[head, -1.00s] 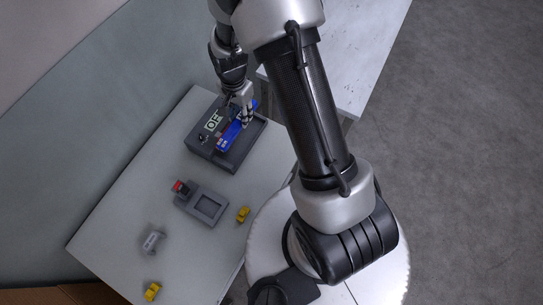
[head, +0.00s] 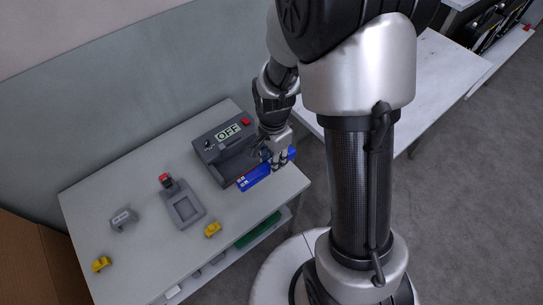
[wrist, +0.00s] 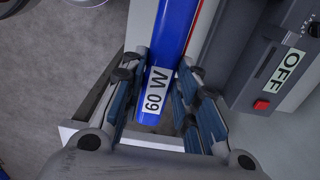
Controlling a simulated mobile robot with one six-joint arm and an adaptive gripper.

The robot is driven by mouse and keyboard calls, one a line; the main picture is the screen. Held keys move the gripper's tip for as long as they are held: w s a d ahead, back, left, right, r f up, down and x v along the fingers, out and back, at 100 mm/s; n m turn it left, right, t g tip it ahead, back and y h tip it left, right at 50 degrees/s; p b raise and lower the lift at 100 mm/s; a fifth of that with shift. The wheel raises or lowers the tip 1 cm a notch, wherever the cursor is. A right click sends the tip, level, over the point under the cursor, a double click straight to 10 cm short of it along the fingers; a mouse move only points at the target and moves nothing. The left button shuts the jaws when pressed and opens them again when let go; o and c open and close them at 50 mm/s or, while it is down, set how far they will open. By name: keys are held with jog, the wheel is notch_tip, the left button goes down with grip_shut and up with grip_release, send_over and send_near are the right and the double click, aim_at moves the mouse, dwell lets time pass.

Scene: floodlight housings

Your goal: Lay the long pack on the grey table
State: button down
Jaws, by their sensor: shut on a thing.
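The long pack (head: 254,178) is a blue bar with a white "60 W" label, which shows in the wrist view (wrist: 178,38). My gripper (head: 280,163) is shut on it near one end; its fingers also show on both sides of the pack in the wrist view (wrist: 163,72). The pack is beside the dark grey tester (head: 222,138) with the "OFF" display, on its front side. The pale grey table (head: 150,160) carries the tester. I cannot tell whether the pack touches that table. A whitish table (head: 440,75) stands behind to the right.
A grey holder with a red button (head: 183,208) stands left of the tester. A small grey part (head: 123,219) and yellow pieces (head: 212,229) lie around it. A green item (head: 258,232) is on the lower shelf. A cardboard box (head: 38,255) is at left.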

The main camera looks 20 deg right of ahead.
jog(key=shift+w+a, duration=0.1)
jog(key=shift+a, duration=0.05)
jog(key=shift+f, duration=0.1)
jog(key=shift+f+b, duration=3.85)
jog(key=shift+f, duration=1.05)
jog(key=shift+f+b, duration=0.6)
jog(key=shift+f, duration=0.25)
jog(key=shift+f, duration=0.65)
jog(key=c, duration=1.2)
grip_release()
